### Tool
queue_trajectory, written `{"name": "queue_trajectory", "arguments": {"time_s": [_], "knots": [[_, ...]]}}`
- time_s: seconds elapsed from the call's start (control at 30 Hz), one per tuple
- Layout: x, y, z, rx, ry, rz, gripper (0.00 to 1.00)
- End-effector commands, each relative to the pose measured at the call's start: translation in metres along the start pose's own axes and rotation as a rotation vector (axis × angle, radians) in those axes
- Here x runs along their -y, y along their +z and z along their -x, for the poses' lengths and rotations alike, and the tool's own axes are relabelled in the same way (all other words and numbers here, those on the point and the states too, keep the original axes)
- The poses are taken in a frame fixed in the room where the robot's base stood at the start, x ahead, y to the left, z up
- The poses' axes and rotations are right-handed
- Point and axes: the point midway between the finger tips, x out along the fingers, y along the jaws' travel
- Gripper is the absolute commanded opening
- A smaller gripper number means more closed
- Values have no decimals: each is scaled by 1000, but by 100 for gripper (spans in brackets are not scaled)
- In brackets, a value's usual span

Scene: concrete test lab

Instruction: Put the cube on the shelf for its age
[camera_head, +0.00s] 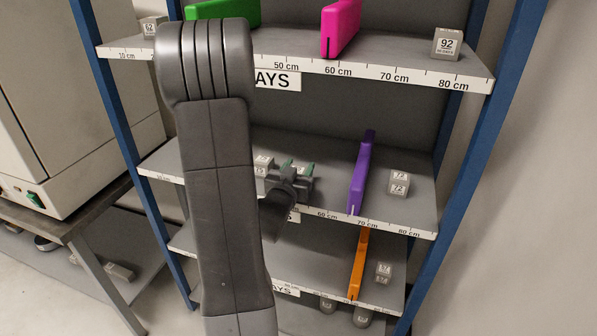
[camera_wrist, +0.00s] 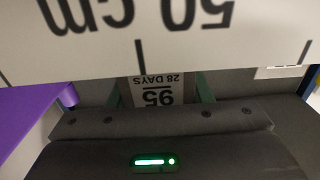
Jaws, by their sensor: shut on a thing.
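My gripper (camera_head: 297,170) is over the middle shelf, in its front part, left of the purple divider (camera_head: 360,175). Its green fingers are shut on a grey cube (camera_wrist: 158,92) whose label reads 95 and 28 DAYS, upside down in the wrist view. The cube is mostly hidden in the head view. The middle shelf's front strip (camera_wrist: 200,45) shows 50 cm in the wrist view, in front of the cube. I cannot tell whether the cube touches the shelf. The shelf's age sign is mostly hidden by my arm.
Another grey cube (camera_head: 262,163) stands just left of my gripper. A cube marked 72 (camera_head: 399,183) stands right of the purple divider. The top shelf (camera_head: 400,48) is above and bears green and pink dividers and a cube marked 92 (camera_head: 447,43). An orange divider (camera_head: 359,262) is below.

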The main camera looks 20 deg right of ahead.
Motion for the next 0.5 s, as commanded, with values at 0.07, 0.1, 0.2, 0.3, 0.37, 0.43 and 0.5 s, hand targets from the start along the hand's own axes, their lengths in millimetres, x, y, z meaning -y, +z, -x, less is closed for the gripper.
{"name": "queue_trajectory", "arguments": {"time_s": [0.07,0.1,0.2,0.3,0.37,0.43,0.5], "knots": [[0,5,0,0,-1,1,14],[0,6,0,-1,-1,0,14],[0,5,0,-2,-1,-1,14],[0,5,0,-2,-1,-1,14],[0,6,0,-2,-1,-1,14],[0,8,0,-2,-1,-1,14],[0,10,0,-2,-1,-1,14]]}}
